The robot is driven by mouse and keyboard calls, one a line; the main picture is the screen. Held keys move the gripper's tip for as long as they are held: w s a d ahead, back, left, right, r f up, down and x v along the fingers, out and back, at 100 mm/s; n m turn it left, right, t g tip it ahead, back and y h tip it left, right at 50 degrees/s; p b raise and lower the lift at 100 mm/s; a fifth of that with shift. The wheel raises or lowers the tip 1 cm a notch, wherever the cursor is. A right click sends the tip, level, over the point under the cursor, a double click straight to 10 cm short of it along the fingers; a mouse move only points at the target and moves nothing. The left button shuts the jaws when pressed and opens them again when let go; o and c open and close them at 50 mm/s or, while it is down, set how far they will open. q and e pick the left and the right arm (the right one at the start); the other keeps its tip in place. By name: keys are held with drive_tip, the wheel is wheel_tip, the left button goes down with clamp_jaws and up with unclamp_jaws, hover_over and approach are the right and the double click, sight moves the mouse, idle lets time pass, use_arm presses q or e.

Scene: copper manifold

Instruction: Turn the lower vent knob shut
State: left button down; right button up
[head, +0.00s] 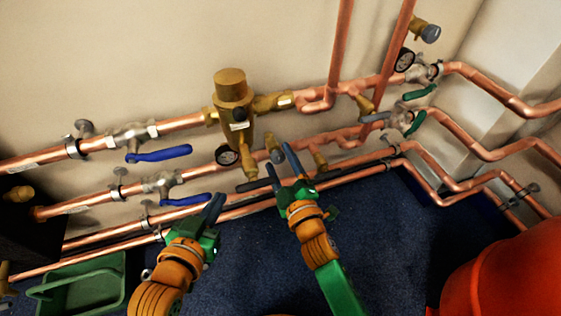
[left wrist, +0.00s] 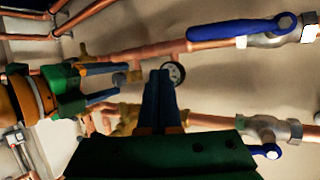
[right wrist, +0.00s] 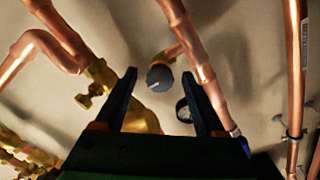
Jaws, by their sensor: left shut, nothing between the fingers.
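The likely lower vent knob (head: 277,157) is a round grey knob on a brass stub off the lower copper pipe. In the right wrist view the knob (right wrist: 160,79) faces me, with a white pointer mark slightly tilted from level. My right gripper (head: 279,161) is open and empty, its fingertips to either side of the knob's line of sight. I cannot tell if they touch it. The left wrist view also shows the right gripper (left wrist: 124,80) at the knob.
A pressure gauge (head: 228,155) and brass valve body (head: 234,110) are left of the knob. Blue levers (head: 160,155) are on the left pipes, green levers (head: 419,92) on the right. Another grey knob (head: 430,34) is at upper right. A green tray (head: 85,285) and red vessel (head: 500,275) stand below.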

drive_tip(key=shift+s+d, duration=0.1)
drive_tip(key=shift+s, duration=0.1)
use_arm(q)
drive_tip(key=s+a+f+g+y+p, duration=0.1)
drive_tip(key=s+a+f+g+y, duration=0.1)
drive_tip(key=s+f+g, duration=0.5)
wheel_tip(320, 180, down, 2)
drive_tip(key=shift+s+a+p, duration=0.4)
drive_tip(key=shift+s, duration=0.3)
use_arm(e)
drive_tip(key=v, duration=0.6)
drive_tip(key=shift+s, duration=0.35)
